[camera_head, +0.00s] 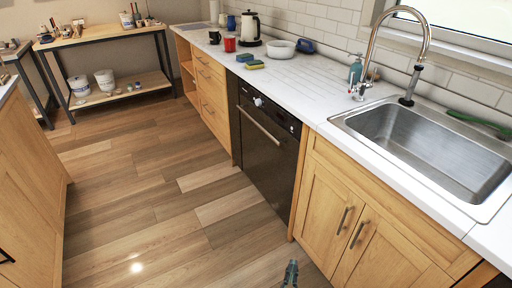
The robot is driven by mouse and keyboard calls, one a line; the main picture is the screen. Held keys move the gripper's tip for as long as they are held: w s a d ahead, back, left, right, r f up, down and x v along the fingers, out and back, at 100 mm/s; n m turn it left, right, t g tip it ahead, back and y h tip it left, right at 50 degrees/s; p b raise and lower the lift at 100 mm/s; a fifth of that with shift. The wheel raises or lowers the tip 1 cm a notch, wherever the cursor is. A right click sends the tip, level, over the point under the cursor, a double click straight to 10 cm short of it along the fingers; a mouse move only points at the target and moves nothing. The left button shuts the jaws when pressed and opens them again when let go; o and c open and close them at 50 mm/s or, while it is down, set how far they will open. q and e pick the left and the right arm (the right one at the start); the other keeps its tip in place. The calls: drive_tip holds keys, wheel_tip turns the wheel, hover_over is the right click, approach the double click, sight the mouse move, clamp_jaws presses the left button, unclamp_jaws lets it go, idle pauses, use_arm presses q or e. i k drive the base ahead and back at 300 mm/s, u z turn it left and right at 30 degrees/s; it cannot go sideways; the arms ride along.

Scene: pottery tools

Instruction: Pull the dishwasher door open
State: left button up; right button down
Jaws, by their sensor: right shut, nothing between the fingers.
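The black dishwasher (258,158) is built in under the white countertop, between the wooden drawers and the sink cabinet. Its door looks closed and upright. A long bar handle (259,124) runs across the upper part of the door, below a control strip with a pale knob. My right gripper (291,268) shows at the bottom edge of the view, low over the floor. It is shut and empty, well apart from the door and handle. My left gripper is out of view.
The wooden floor (150,190) in front of the dishwasher is clear. A wooden cabinet (25,185) stands at the left, and the sink cabinet (365,215) at the right. Sponges (254,65), mugs and a kettle stand on the countertop. A workbench (110,35) with pots stands at the back.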

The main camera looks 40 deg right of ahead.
sight(270, 149)
drive_tip(key=i, duration=3.3)
drive_tip(key=z, duration=1.5)
